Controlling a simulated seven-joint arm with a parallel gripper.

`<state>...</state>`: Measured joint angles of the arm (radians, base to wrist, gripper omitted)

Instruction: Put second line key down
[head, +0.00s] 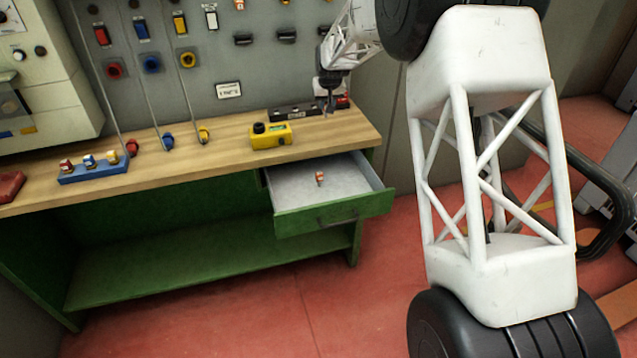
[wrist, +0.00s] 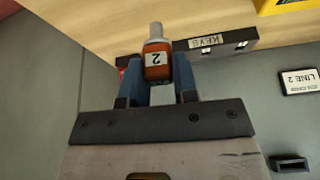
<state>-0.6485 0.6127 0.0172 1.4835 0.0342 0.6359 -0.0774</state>
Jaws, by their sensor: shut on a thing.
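The key marked 2 (wrist: 157,65) has an orange-brown body, a white label and a grey end. My gripper (wrist: 160,80) is shut on it, with a blue-grey finger on either side. In the head view my gripper (head: 329,104) is over the right back of the workbench, by the black key block (head: 290,113). In the wrist view the key block (wrist: 225,43), labelled KEYS, lies just beyond and beside the key. I cannot tell whether the key touches the block. The key is too small to make out in the head view.
The wooden workbench (head: 215,135) holds a yellow box (head: 270,136) and a blue rack (head: 93,173) with several small pieces. A drawer (head: 335,211) stands open with a small orange-and-white piece (head: 320,178) inside. A LINE 2 plate (wrist: 299,82) is on the grey panel.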

